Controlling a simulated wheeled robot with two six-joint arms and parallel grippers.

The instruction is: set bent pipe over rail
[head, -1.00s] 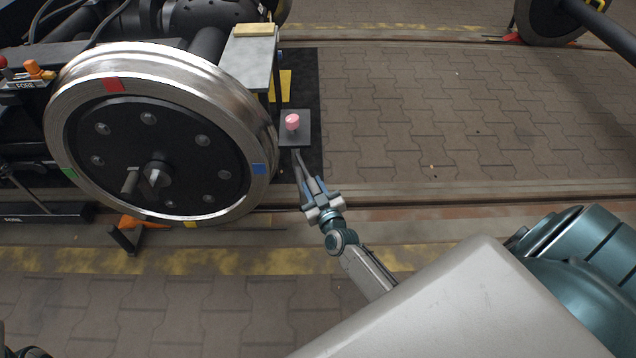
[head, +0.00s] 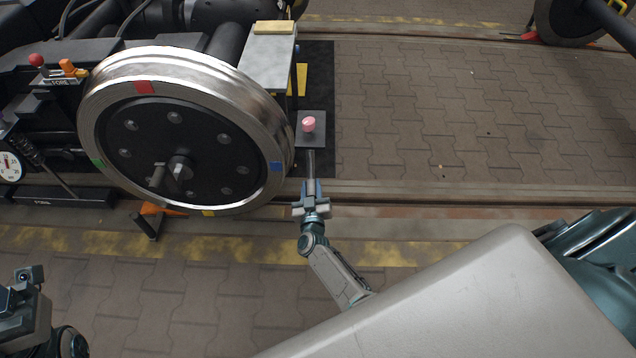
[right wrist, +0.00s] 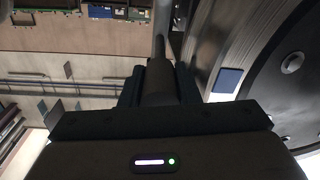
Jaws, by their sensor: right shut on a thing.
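My right gripper (head: 312,186) is shut on a grey pipe (head: 311,163), in front of the wheel's right edge in the head view. The pipe points away from me, and its far end reaches the near edge of a dark plate; I cannot tell whether they touch. Its bend cannot be made out. In the right wrist view the dark pipe (right wrist: 160,70) rises from between the jaws, beside the wheel (right wrist: 285,85). The rail (head: 450,193) runs left to right past the gripper. My left gripper (head: 25,300) is partly in view at the lower left; its jaws cannot be made out.
The large steel wheel (head: 180,150) stands close to the left of my right gripper. A pink knob (head: 309,124) sits on the dark plate (head: 311,141) beyond the pipe. An orange wedge-like piece (head: 158,210) lies below the wheel. The paving (head: 430,120) at right is clear.

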